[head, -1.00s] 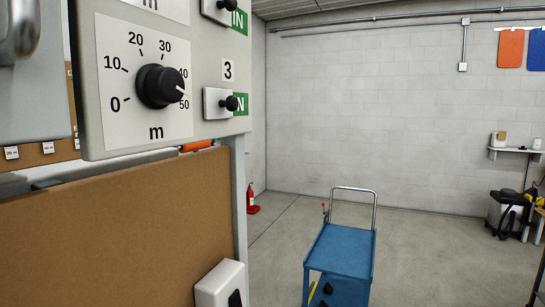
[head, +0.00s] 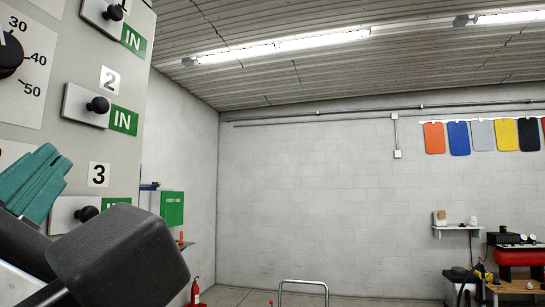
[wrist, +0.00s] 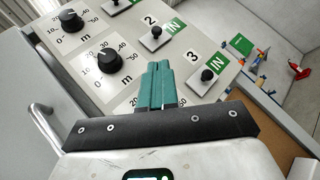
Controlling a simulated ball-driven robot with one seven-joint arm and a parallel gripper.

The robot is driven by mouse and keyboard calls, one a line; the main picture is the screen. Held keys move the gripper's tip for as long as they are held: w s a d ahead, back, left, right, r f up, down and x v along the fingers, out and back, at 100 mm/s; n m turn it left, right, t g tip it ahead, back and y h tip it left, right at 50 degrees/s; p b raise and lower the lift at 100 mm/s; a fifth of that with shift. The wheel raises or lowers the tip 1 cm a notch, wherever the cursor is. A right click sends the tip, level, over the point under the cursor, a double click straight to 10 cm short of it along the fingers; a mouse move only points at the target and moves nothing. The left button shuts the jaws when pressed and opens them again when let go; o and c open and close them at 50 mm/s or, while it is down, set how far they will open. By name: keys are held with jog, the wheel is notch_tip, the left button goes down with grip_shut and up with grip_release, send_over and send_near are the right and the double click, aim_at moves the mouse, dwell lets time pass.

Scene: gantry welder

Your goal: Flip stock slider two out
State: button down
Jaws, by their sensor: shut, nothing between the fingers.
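Slider two (head: 97,104) is a white plate with a black knob, next to the label 2 on the grey panel (head: 150,25). A green IN tag shows at its right. It also shows in the wrist view (wrist: 155,35), beyond my fingertips. My gripper (head: 45,160) has teal fingers, below and left of slider two in the head view. In the wrist view my gripper (wrist: 158,66) is shut and empty, apart from the knob, between slider two and slider three (wrist: 207,76). Slider three also reads IN and is partly hidden by my arm in the head view.
Slider one (head: 107,12) sits above, cut off by the picture edge. Dials (wrist: 109,60) marked in m are left of the sliders. A metal handle (wrist: 45,125) stands at the left in the wrist view.

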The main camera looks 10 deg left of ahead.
jog(key=shift+s+r, duration=0.1)
jog(key=shift+r, duration=0.05)
jog(key=p, duration=0.4)
send_near(93, 111)
jog(key=x, duration=0.4)
jog(key=shift+a+r, duration=0.1)
jog(key=shift+r, duration=0.2)
jog(key=shift+w+a+r, duration=0.25)
jog(key=shift+w+a, duration=0.1)
jog(key=shift+w, duration=0.25)
